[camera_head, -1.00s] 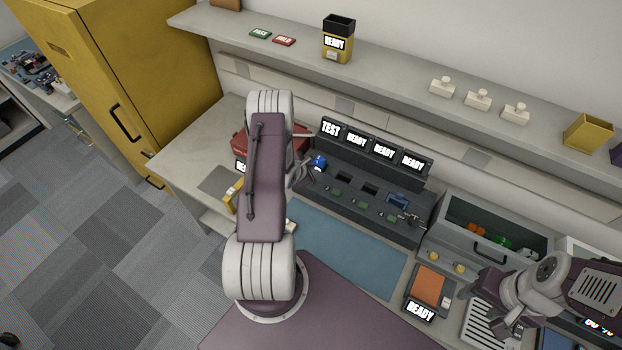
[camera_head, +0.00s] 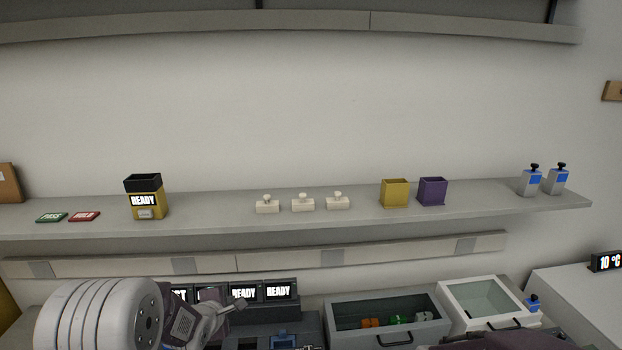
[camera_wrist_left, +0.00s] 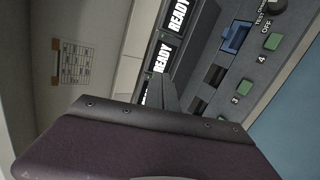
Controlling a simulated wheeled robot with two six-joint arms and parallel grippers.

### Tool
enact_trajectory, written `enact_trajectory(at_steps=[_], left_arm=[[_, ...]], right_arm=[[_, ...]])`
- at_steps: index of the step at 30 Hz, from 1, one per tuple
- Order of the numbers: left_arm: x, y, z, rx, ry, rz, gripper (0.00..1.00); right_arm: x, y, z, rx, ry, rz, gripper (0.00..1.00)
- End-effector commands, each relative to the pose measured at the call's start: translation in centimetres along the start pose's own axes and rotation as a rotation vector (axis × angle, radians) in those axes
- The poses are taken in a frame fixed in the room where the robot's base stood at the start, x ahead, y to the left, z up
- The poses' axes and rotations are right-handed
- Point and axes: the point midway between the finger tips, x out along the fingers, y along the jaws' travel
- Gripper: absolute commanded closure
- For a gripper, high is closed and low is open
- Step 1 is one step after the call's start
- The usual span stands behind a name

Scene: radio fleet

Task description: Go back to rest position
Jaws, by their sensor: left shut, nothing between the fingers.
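My left gripper (camera_head: 236,304) shows at the bottom left of the head view, past the white round joint of my left arm. It is shut and empty, in front of the row of READY screens (camera_head: 262,292). In the left wrist view a purple part of my arm covers the lower half. Behind it are the dark test console (camera_wrist_left: 215,75) with a blue block in a slot and green numbered buttons. My right gripper is not in view; only a purple part of mine shows at the bottom right.
The shelf (camera_head: 350,217) holds a yellow READY container (camera_head: 149,199), white pieces, a yellow bin (camera_head: 395,193), a purple bin (camera_head: 432,191) and blue-labelled bottles. Below stand a grey open drawer (camera_head: 385,321) with coloured items and a white lidded box (camera_head: 488,302).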

Motion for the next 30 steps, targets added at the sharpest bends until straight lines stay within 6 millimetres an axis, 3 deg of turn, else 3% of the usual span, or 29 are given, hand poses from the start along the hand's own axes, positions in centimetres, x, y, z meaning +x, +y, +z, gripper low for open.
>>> enact_trajectory(at_steps=[1,3,9,12,18,30], left_arm=[[-1.4,-3.2,1.7,0.192,-0.006,-0.057,1.0],[-4.3,-7.0,2.6,0.47,-0.02,-0.18,1.0],[-12.4,-18.3,1.2,1.14,-0.253,-0.59,1.0],[-15.0,-21.9,0.6,1.365,-0.438,-0.715,1.0],[-16.3,-23.1,0.5,1.596,-0.604,-0.737,1.0],[-16.1,-23.1,0.5,1.61,-0.607,-0.732,1.0]], right_arm=[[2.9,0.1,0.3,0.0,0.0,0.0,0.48],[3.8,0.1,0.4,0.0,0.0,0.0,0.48],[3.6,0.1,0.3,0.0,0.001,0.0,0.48],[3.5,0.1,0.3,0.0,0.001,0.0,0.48],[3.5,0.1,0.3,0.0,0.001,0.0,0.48],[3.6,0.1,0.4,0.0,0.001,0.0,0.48]])
